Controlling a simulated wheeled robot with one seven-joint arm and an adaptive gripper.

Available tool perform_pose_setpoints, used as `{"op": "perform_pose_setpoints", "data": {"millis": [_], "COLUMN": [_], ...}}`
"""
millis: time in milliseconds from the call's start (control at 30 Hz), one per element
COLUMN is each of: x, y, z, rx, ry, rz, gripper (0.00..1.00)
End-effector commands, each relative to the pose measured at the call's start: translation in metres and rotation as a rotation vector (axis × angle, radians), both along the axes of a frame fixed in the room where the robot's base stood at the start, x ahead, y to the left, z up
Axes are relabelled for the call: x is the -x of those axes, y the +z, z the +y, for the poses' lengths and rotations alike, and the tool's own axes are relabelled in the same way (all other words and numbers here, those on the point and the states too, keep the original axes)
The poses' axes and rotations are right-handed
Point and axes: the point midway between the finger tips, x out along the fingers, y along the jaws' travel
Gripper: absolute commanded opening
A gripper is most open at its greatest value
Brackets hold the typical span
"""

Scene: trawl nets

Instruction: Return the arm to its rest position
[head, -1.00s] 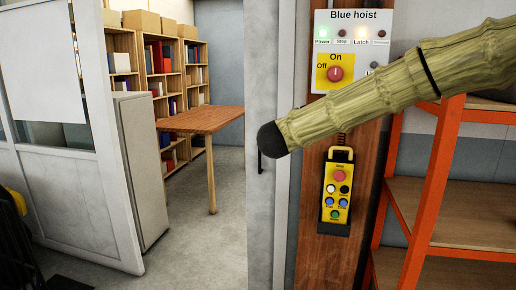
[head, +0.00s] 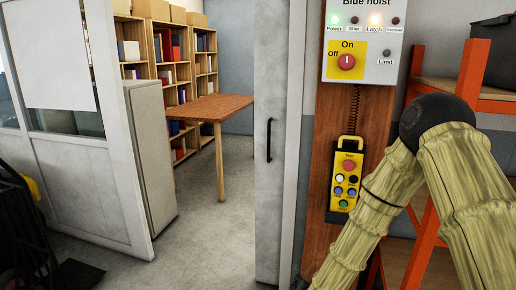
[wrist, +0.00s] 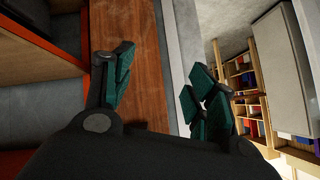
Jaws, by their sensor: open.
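My gripper (wrist: 158,95) shows in the wrist view with its green-padded fingers spread apart and nothing between them. It is out of sight in the head view. There, my arm is bent at a dark elbow at the right, with its yellowish links running down out of the picture. One link passes close to the lower right of the yellow pendant control (head: 346,180), which hangs on a wooden post. The Blue hoist panel (head: 364,45) is above it, with a red knob at On and the Power and Latch lamps lit.
An orange-framed shelf (head: 471,70) stands behind my arm at the right. A grey sliding door (head: 279,150) with a black handle is left of the post. A wooden table (head: 208,108) and bookshelves (head: 170,60) stand beyond the doorway. The floor there is open.

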Motion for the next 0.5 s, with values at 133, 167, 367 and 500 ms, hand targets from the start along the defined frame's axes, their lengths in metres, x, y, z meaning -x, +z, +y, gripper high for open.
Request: {"op": "perform_pose_setpoints", "data": {"millis": [133,167,367,500], "x": [0.064,0.077,0.173,0.246], "y": [-0.062,-0.073,-0.136,-0.167], "z": [-0.008,-0.009,-0.024,-0.037], "rx": [0.040,0.047,0.087,0.107], "ry": [0.091,0.110,0.231,0.316], "rz": [0.153,0.184,0.394,0.546], "gripper": [0.57,0.57,0.57,0.57]}}
